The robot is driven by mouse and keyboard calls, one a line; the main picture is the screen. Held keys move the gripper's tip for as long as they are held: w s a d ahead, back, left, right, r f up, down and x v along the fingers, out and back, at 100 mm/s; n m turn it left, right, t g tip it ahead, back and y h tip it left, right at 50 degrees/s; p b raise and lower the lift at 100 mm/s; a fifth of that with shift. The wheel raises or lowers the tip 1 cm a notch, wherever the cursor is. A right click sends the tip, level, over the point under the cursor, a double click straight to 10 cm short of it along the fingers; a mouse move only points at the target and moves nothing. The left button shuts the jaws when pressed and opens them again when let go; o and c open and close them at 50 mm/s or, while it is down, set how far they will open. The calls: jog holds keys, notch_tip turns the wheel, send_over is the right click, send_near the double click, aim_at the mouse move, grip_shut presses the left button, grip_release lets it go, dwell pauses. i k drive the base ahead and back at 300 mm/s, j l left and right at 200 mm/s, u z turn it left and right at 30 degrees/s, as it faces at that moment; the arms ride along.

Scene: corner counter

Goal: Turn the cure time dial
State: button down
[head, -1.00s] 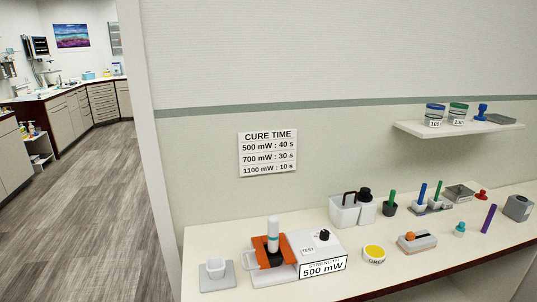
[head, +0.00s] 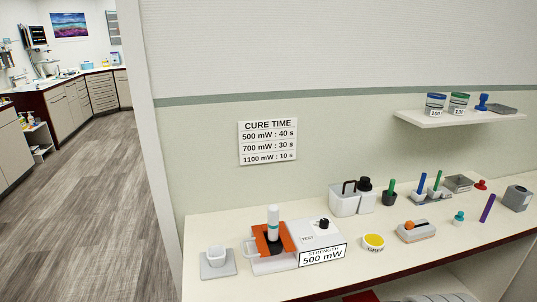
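A white device (head: 312,238) sits on the counter, with a black dial knob (head: 323,225) on its top right. A "TEST" label is beside the dial, and a front label (head: 322,255) reads "STRENGTH 500 mW". An orange holder (head: 272,240) on the device's left side carries an upright white and teal curing light (head: 273,223). A wall sign (head: 268,142) reads "CURE TIME", with 500 mW : 40 s, 700 mW : 30 s and 1100 mW : 10 s. The dial's setting is too small to read. My gripper is not in view.
The counter (head: 215,230) runs along the wall. A white cup on a grey plate (head: 217,262) is left of the device. A yellow-topped jar (head: 374,242), an orange-knobbed block (head: 416,232) and a white caddy (head: 344,203) are right of it. A shelf (head: 455,118) with jars is above.

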aim_at(324, 223)
jog(key=i+l+u, duration=0.25)
jog(key=i+l, duration=0.15)
jog(key=i+l+u, duration=0.25)
jog(key=i+l, duration=0.2)
